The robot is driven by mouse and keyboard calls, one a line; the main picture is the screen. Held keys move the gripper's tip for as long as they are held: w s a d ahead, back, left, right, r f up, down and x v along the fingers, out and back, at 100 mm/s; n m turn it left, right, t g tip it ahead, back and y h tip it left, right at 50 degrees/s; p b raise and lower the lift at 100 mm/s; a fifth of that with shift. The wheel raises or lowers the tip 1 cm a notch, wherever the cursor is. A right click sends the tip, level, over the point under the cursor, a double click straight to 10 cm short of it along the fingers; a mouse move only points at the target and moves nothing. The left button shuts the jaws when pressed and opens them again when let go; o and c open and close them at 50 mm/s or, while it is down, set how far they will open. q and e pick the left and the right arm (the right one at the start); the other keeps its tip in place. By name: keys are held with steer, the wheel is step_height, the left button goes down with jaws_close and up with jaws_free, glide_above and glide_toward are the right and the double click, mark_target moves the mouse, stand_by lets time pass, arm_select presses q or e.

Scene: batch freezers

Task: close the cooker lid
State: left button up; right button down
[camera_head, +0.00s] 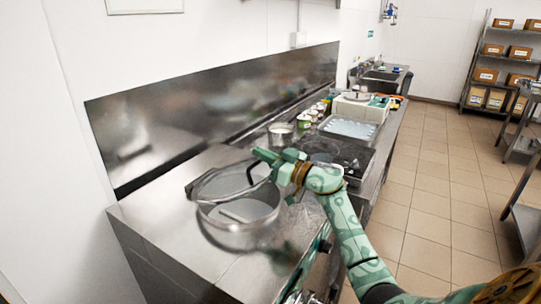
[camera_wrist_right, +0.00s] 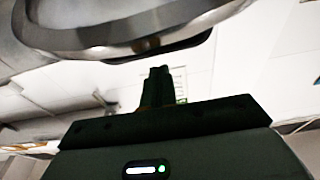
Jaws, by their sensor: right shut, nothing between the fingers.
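The cooker (camera_head: 238,232) is a round shiny metal pot set into the steel counter at the near left, with a pale surface showing inside. Its lid (camera_head: 222,184), with a metal rim, is raised and tilted over the cooker's back side, so the cooker stands open. My right gripper (camera_head: 262,155) is shut and empty at the right upper edge of the lid. In the right wrist view the fingers (camera_wrist_right: 160,84) are together, just below a large curved metal rim (camera_wrist_right: 130,38). Whether they touch it I cannot tell. My left gripper is out of view.
The steel counter (camera_head: 160,205) is bare left of the cooker. Behind my right arm are a dark cooktop (camera_head: 345,152), a small metal pot (camera_head: 281,133), several jars and a tray (camera_head: 350,128). Tiled floor (camera_head: 425,190) lies open to the right; shelves with boxes stand far right.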

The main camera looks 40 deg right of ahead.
steer(key=shift+s+f, duration=0.15)
steer(key=shift+f, duration=0.6)
steer(key=shift+d, duration=0.1)
